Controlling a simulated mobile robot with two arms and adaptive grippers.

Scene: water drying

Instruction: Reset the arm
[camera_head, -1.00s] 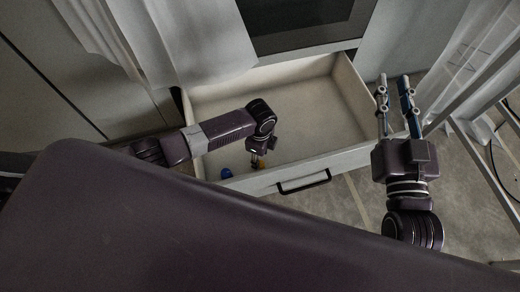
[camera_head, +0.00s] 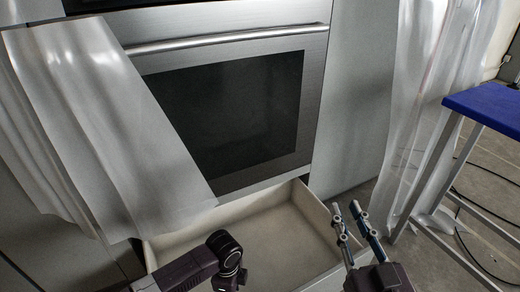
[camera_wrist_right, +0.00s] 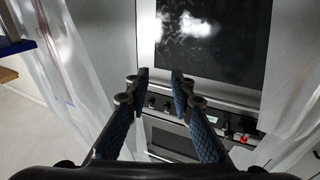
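My right gripper (camera_head: 346,210) points up and away at the lower right of the head view, beside the right wall of the open drawer. Its two fingers are apart with nothing between them, as the right wrist view (camera_wrist_right: 160,76) also shows. My left arm reaches over the drawer (camera_head: 265,226) at the bottom of the head view. Its wrist shows, but its gripper is out of sight below the picture edge. The visible part of the drawer floor is bare; its front is cut off.
An oven (camera_head: 235,110) with a long handle is built in above the drawer. Translucent sheets hang at left (camera_head: 105,125) and right (camera_head: 415,110). A blue-topped table (camera_head: 490,108) with metal legs stands at the right, with cables on the floor nearby.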

